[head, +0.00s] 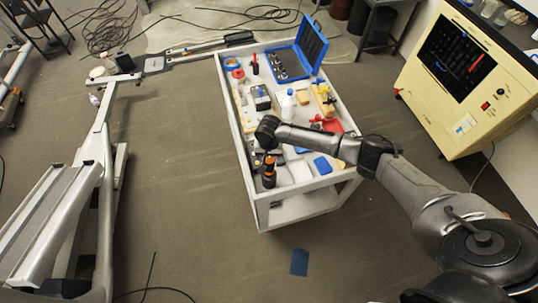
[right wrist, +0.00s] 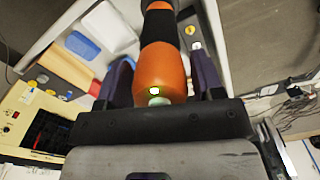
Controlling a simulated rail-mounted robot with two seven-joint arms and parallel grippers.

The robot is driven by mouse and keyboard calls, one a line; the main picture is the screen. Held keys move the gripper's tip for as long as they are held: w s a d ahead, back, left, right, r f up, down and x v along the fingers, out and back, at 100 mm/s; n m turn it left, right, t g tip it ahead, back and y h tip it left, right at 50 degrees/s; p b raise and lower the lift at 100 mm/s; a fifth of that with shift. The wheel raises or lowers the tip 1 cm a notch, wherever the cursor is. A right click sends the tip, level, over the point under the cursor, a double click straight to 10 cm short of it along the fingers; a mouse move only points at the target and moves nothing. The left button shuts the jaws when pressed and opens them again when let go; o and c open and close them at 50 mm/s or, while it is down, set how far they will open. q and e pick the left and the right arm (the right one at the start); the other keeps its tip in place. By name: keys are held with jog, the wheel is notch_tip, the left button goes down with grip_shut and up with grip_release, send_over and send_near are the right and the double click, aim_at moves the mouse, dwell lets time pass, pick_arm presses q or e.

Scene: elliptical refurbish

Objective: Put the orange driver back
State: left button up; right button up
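The orange driver (head: 269,174), with a black band around its thick handle, is upright at the near left corner of the white cart in the head view. My right gripper (head: 268,155) points down over it. In the right wrist view the driver (right wrist: 161,70) lies between the two dark fingers of the right gripper (right wrist: 162,82), its rounded end close to the palm. The fingers appear to touch it on both sides. Its far end is cut off by the frame, and whether it touches the cart is unclear. My left gripper is not in view.
The white cart (head: 258,209) carries an open blue case (head: 311,46), a white bottle (head: 288,103), a blue box (head: 322,165) and several small parts close together. A cream machine (head: 462,75) stands at right. A grey metal frame (head: 100,150) stands at left, with clear floor between.

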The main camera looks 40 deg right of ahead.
jog(key=o, duration=0.3)
jog(key=shift+r, duration=0.15)
notch_tip(320, 180, up, 13)
jog(key=shift+r+b, duration=0.2)
jog(key=shift+b, duration=0.3)
dwell(0.4)
